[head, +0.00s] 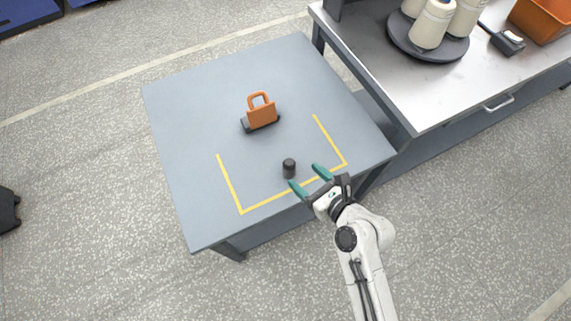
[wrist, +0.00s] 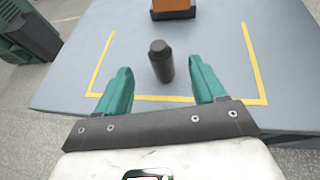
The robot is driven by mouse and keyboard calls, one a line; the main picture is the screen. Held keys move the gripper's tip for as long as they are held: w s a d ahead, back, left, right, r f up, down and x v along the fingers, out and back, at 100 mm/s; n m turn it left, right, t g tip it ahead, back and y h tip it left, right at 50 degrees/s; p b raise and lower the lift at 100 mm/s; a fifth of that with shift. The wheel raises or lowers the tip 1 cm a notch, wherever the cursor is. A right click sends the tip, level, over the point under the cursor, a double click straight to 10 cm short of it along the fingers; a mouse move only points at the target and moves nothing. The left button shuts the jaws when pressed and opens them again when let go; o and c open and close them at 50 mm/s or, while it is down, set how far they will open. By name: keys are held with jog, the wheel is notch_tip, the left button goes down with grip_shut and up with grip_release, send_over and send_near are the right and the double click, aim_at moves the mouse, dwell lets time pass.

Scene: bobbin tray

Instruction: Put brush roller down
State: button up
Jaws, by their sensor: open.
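A small dark cylinder (head: 289,168), which I take to be the brush roller, stands upright on the blue-grey table (head: 190,120), inside the yellow tape outline. In the wrist view the dark roller (wrist: 161,62) appears between and slightly beyond my fingertips, with a narrower top. My gripper (head: 304,174) is open, with its two green fingers spread. It is at the table's front side, just short of the roller. The fingers also show in the wrist view (wrist: 160,66), with a gap on each side of the roller. Nothing is held.
An orange block with a handle (head: 261,112) stands on a dark base farther back on the table. Yellow tape (head: 229,184) marks an area open at the back. A metal bench (head: 440,95) at right holds cream cones, a dark round tray (head: 400,42) and an orange bin (head: 545,18).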

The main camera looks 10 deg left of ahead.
aim_at(293, 168)
jog(key=shift+f+x, duration=0.2)
jog(key=shift+x, duration=1.95)
jog(key=shift+f+x, duration=0.2)
jog(key=shift+x, duration=2)
jog(key=shift+s+d, duration=0.1)
jog(key=shift+s, duration=0.1)
jog(key=shift+c, duration=0.4)
jog(key=c, duration=1.1)
jog(key=shift+o, duration=0.2)
jog(key=shift+r, duration=0.15)
